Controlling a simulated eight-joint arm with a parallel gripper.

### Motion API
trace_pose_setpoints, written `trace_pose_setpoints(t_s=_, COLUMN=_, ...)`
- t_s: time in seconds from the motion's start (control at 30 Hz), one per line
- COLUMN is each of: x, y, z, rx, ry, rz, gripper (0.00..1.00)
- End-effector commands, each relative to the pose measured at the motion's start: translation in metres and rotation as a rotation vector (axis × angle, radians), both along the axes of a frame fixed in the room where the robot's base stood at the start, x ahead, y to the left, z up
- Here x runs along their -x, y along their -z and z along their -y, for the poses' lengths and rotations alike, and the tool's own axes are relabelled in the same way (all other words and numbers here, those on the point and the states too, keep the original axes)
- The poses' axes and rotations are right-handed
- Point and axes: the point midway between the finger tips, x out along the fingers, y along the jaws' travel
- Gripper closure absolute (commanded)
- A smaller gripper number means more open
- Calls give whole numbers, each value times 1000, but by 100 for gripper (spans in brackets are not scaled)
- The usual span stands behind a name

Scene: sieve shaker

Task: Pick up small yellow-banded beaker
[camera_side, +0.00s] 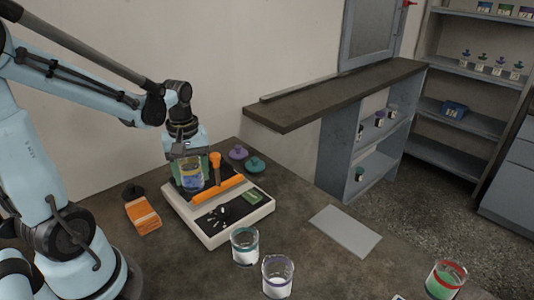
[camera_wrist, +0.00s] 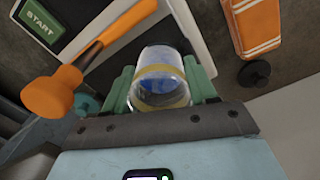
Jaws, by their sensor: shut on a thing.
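The small yellow-banded beaker (camera_wrist: 160,78) is clear, with a yellow band and something blue showing inside. In the wrist view it sits between the two green fingers of my gripper (camera_wrist: 161,92), which is shut on it. In the side view the beaker (camera_side: 192,178) is under my gripper (camera_side: 190,168), at the back left part of the white sieve shaker (camera_side: 225,238). I cannot tell whether its base touches the shaker.
An orange-handled clamp (camera_side: 216,180) stands right beside the beaker. An orange box (camera_side: 143,216) is to the left. Purple and teal lids (camera_side: 256,164) lie behind. Two clear beakers (camera_side: 277,276) and a red-banded beaker with green contents (camera_side: 445,279) stand in front. A grey plate (camera_side: 345,231) lies right.

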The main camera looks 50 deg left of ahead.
Motion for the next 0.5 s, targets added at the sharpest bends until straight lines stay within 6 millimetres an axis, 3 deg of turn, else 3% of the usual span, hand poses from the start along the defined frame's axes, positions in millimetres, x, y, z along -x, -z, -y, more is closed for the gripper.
trace_pose_setpoints(t_s=0.5, x=0, y=-7, z=0, rx=0, ry=0, rz=0, gripper=77)
